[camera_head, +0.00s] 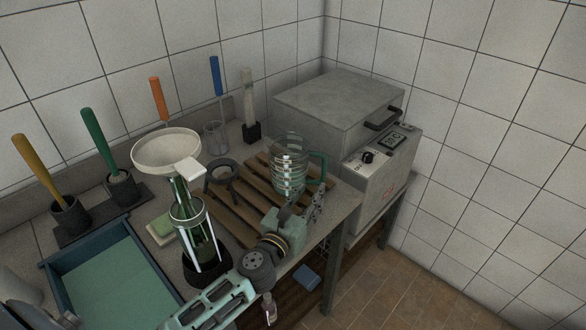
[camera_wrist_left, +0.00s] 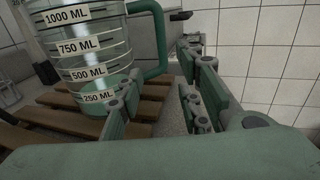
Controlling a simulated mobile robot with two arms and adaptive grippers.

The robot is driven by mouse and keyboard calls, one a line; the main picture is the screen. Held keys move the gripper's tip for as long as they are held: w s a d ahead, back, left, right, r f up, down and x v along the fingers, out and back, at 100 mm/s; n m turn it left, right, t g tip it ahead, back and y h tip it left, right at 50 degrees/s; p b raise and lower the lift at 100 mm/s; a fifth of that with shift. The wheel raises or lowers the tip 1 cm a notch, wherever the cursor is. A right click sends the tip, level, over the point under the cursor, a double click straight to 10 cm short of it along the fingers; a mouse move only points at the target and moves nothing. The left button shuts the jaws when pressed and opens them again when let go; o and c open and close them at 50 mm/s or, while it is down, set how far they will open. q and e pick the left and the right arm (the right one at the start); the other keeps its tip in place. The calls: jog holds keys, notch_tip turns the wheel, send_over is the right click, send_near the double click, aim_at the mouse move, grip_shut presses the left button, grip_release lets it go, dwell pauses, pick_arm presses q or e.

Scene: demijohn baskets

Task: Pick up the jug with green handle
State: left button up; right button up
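The clear measuring jug (camera_head: 289,178) with the green handle (camera_head: 319,168) stands upright on the wooden slatted rack. In the left wrist view the jug (camera_wrist_left: 85,50), marked in ML, fills the upper left, and its handle (camera_wrist_left: 162,45) curves out to the right. My left gripper (camera_head: 309,207) is in front of the jug, below the handle in the picture. In the left wrist view the left gripper (camera_wrist_left: 160,78) is open and empty, with the handle beyond the gap between its fingers. I cannot tell whether a finger touches the jug. My right gripper is not in view.
A grey box-shaped machine (camera_head: 340,100) stands behind and right of the jug. A funnel (camera_head: 166,152) above a dark-based stand, a blue tray (camera_head: 65,280) and several colored-handled brushes are left.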

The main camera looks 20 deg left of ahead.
aim_at(322, 178)
pick_arm(q)
jog(key=w, duration=0.4)
jog(key=w+d, duration=0.1)
jog(key=w, duration=0.1)
jog(key=shift+w+f, duration=0.1)
jog(key=shift+w, duration=0.1)
jog(key=shift+c, duration=0.2)
grip_shut()
dwell(0.4)
